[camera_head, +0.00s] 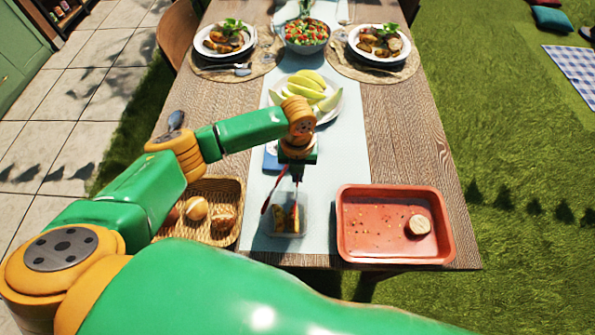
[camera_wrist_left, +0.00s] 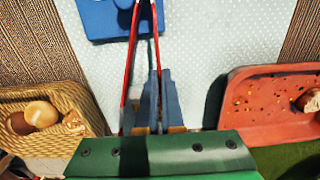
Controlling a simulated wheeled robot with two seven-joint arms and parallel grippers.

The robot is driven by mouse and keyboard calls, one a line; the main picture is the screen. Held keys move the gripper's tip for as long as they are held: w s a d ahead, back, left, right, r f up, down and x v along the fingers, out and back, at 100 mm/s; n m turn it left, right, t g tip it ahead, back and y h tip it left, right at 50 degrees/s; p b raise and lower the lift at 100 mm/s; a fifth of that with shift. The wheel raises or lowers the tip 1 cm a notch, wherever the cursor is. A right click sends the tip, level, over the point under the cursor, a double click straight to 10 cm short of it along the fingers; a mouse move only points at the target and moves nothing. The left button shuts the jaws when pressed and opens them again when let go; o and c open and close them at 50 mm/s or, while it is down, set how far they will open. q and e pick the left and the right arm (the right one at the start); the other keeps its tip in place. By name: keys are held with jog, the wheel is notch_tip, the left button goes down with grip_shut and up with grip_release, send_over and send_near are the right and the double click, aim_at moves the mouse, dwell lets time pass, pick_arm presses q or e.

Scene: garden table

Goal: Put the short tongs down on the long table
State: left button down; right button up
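The short tongs (camera_head: 268,196) have thin red arms that spread apart below my left gripper (camera_head: 297,168). They hang over the front of the long table (camera_head: 410,140), beside and above a small clear box. In the left wrist view, the tongs (camera_wrist_left: 130,65) run up the picture from the fingers of my left gripper (camera_wrist_left: 158,105). The fingers are close together and look shut on the tongs; the exact contact is partly hidden. My right gripper is not in view.
The clear box (camera_head: 286,222) holds food. A wicker basket (camera_head: 228,232) with bread is left, a red tray (camera_head: 385,250) right. A blue object (camera_head: 270,162) and a plate of melon (camera_head: 333,112) lie behind. Bare wood shows right of the runner, behind the tray.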

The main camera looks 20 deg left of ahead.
pick_arm(q)
jog(key=c, duration=1.1)
grip_release()
jog(key=shift+f, duration=0.15)
jog(key=shift+o, duration=0.2)
